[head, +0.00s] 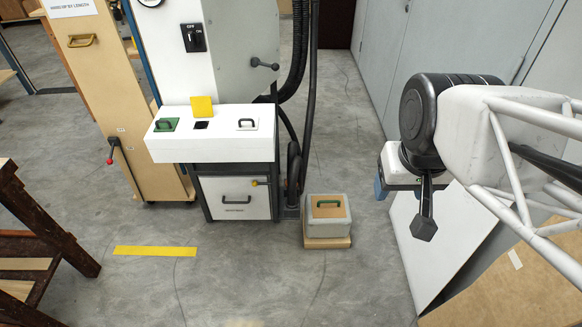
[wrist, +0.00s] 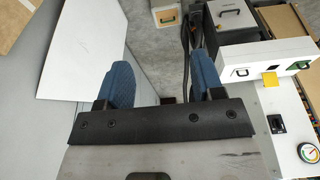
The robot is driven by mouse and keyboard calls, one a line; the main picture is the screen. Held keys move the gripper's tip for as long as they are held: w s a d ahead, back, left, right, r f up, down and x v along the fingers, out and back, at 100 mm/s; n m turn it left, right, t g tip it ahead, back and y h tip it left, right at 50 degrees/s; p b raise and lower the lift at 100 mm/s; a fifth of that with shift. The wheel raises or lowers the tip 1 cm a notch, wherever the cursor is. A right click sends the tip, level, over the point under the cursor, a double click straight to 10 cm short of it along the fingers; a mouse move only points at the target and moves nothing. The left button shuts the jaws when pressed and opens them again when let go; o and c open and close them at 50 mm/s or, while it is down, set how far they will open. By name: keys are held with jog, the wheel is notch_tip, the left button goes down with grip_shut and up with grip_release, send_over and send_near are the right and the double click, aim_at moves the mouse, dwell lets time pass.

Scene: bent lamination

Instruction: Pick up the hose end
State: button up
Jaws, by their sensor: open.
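Dark hoses (head: 311,85) hang down along the right side of a white and grey machine. A thick black elbow-like piece (head: 293,165) sits low beside its cabinet; I cannot tell whether this is the hose end. The hoses also show in the wrist view (wrist: 186,36), beyond the fingers. My gripper (wrist: 163,82) is open and empty, its two blue fingers apart with grey floor between them. In the head view, part of a blue finger (head: 380,187) shows at the right, well to the right of the hoses; the rest is hidden behind my arm.
The machine's white ledge (head: 210,146) carries a yellow piece (head: 202,106) and handled lids. A grey box (head: 327,227) with a green handle stands on the floor right of the cabinet. Grey lockers (head: 387,45) line the right. A brown wooden frame is at left. The middle floor is clear.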

jog(key=shift+o, duration=1)
jog(key=n+g, duration=0.3)
send_over(293, 191)
notch_tip(293, 191, down, 56)
jog(key=shift+f, duration=0.45)
